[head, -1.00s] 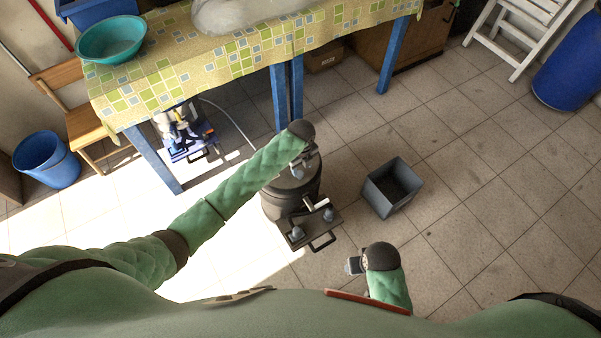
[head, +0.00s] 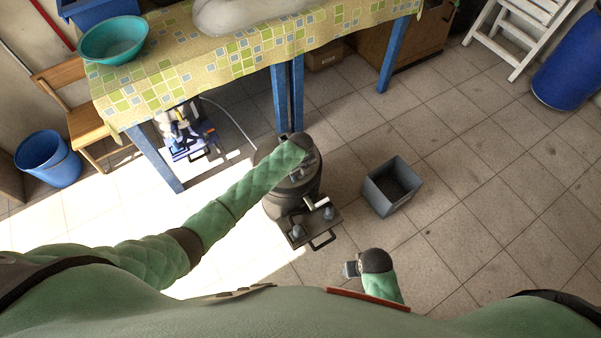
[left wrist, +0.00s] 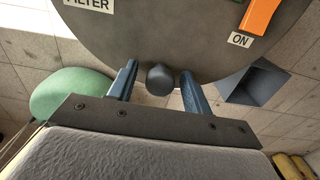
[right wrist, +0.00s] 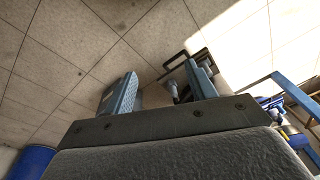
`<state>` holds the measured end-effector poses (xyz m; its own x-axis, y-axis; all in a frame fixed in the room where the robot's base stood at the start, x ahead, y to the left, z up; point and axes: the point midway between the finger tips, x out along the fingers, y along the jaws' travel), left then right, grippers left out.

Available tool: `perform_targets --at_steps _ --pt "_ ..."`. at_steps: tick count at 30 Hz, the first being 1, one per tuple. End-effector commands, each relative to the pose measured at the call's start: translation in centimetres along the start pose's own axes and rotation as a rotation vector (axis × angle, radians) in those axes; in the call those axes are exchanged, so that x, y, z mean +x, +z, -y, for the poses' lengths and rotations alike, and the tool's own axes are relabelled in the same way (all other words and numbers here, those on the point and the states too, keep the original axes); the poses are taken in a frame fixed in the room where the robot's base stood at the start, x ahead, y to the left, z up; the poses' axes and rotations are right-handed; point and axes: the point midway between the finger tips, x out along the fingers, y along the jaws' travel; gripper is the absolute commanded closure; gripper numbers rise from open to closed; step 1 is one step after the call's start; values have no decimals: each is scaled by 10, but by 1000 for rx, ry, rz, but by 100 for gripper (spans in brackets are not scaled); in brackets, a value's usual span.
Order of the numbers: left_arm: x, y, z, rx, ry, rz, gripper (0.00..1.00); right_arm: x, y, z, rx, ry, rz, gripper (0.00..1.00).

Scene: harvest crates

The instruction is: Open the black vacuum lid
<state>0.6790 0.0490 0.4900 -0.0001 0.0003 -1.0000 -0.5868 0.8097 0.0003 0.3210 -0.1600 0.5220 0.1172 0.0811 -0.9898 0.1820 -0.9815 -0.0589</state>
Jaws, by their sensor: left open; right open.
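The black vacuum (head: 285,205) stands upright on the floor below the table, with its round lid on top, partly hidden by my left arm. In the left wrist view the dark lid (left wrist: 180,45) fills the top, with a FILTER label, an ON label and an orange switch (left wrist: 260,15). A dark round knob (left wrist: 160,78) at the lid's near edge sits between the fingers of my left gripper (left wrist: 163,88), which is open; whether they touch it I cannot tell. My right gripper (right wrist: 162,90) is open and empty; in the head view it is low, right of the vacuum.
A grey open bin (head: 391,187) stands on the floor right of the vacuum. The table (head: 230,60) with a patterned cloth is behind, its blue legs close to the vacuum. A blue bucket (head: 47,160) and wooden chair are at the left.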

Motion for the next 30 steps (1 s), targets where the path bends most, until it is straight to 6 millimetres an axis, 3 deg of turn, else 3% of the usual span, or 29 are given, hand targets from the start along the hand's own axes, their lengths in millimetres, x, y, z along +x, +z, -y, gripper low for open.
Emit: perform_targets --at_steps 4,5,12,22,30 --pt "0 0 0 0 0 0 51 1 1 0 0 0 2 44" --pt "0 0 0 0 0 0 54 1 1 0 0 0 2 44" --pt "0 0 0 -1 0 0 100 -1 0 0 0 0 0 44" --pt "-8 3 0 -1 0 -23 100 -1 -1 0 0 0 -6 44" --pt "-37 19 0 -4 0 -132 100 55 20 -10 -1 12 9 44"
